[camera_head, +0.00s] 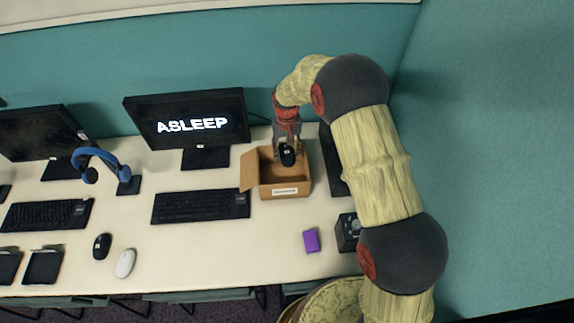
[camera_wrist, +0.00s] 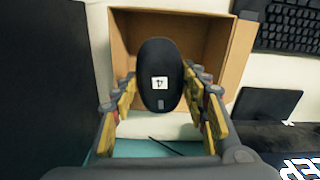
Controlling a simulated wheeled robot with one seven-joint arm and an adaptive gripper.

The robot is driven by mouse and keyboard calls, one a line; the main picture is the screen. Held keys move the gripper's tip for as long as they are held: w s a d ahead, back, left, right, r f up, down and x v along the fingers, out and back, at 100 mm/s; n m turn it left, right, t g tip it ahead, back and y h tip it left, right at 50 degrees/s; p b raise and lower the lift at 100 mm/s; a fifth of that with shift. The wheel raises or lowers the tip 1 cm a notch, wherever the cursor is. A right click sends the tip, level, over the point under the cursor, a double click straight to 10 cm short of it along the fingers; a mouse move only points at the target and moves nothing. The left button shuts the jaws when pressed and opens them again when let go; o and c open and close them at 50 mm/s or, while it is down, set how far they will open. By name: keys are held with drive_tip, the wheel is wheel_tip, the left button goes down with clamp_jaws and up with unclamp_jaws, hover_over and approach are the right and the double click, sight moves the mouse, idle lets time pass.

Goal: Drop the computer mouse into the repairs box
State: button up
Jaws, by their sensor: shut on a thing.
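My gripper (camera_wrist: 160,105) is shut on a black computer mouse (camera_wrist: 160,70) that has a small white label marked 4. In the head view my gripper (camera_head: 287,142) holds the mouse (camera_head: 288,155) over the open cardboard box (camera_head: 286,192), which has a white label on its front; the label's text is too small to read. In the wrist view the mouse is in front of the box (camera_wrist: 240,52) opening. The box's inside looks empty where it shows; the mouse hides part of it.
A monitor reading ASLEEP (camera_head: 190,122) and a keyboard (camera_head: 200,206) are left of the box. A blue headset (camera_head: 98,160) stands farther left. A black mouse (camera_head: 102,246), a white mouse (camera_head: 125,263) and a purple block (camera_head: 311,240) lie near the front. The desk's front middle is clear.

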drive_tip(key=shift+s+f, duration=0.15)
drive_tip(key=shift+f, duration=0.25)
wheel_tip(320, 180, down, 5)
drive_tip(key=b, duration=0.3)
drive_tip(key=o, duration=1.3)
drive_tip(key=shift+c, duration=0.2)
drive_tip(key=shift+r, duration=0.1)
wheel_tip(320, 180, up, 12)
drive_tip(key=shift+f, duration=0.1)
